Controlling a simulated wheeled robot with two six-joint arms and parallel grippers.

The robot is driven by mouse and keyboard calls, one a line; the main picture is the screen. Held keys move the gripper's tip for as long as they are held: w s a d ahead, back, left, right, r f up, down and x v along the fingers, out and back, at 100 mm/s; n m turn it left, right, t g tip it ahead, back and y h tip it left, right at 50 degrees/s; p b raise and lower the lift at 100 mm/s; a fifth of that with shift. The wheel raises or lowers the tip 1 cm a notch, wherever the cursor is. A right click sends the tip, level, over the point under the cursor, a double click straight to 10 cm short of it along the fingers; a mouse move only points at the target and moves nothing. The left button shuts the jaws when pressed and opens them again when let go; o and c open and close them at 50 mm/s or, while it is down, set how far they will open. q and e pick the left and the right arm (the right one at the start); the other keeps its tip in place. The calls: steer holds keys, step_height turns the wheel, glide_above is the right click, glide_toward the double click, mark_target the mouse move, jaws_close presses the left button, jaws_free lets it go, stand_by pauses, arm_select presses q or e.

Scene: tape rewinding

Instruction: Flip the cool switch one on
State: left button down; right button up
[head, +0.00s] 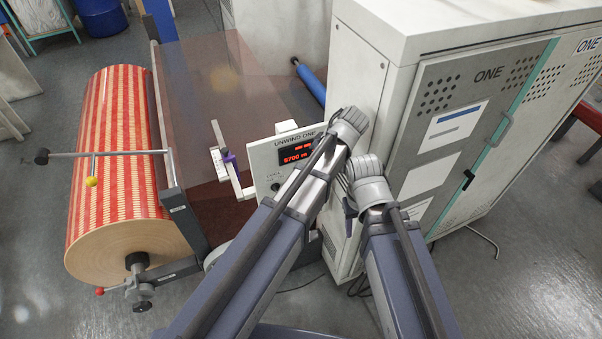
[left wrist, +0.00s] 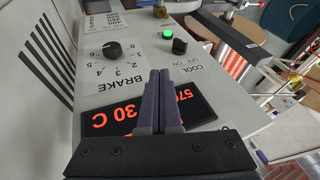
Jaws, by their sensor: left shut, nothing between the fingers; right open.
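The UNWIND ONE control panel (head: 262,160) stands left of the white cabinet in the head view, partly covered by my left arm. In the left wrist view, the small black cool switch (left wrist: 180,46) sits beside the label COOL OFF ON. A lit green lamp (left wrist: 167,33) is next to it. I cannot tell the switch's position clearly. My left gripper (left wrist: 161,78) is shut and empty, its tips over the panel face, apart from the switch in the picture; the head view hides its fingers. My right gripper (head: 349,208) is open, its dark fingers partly hidden, in front of the cabinet.
A black brake knob (left wrist: 112,50) and a red-digit display (left wrist: 118,117) are on the same panel. The striped roll (head: 112,160) and its metal frame stand at left. The white cabinet marked ONE (head: 375,62) is close on the right. Grey floor is clear at right front.

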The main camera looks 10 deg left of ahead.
mark_target(276, 189)
arm_select(q)
steer(key=s+a+b+x, duration=0.1)
steer(key=s+b+x, duration=0.1)
steer(key=b+x, duration=0.6)
steer(key=shift+a+b+x, duration=0.3)
steer(key=shift+b+x, duration=0.1)
steer(key=shift+x, duration=1.35)
steer(key=shift+r, duration=0.2)
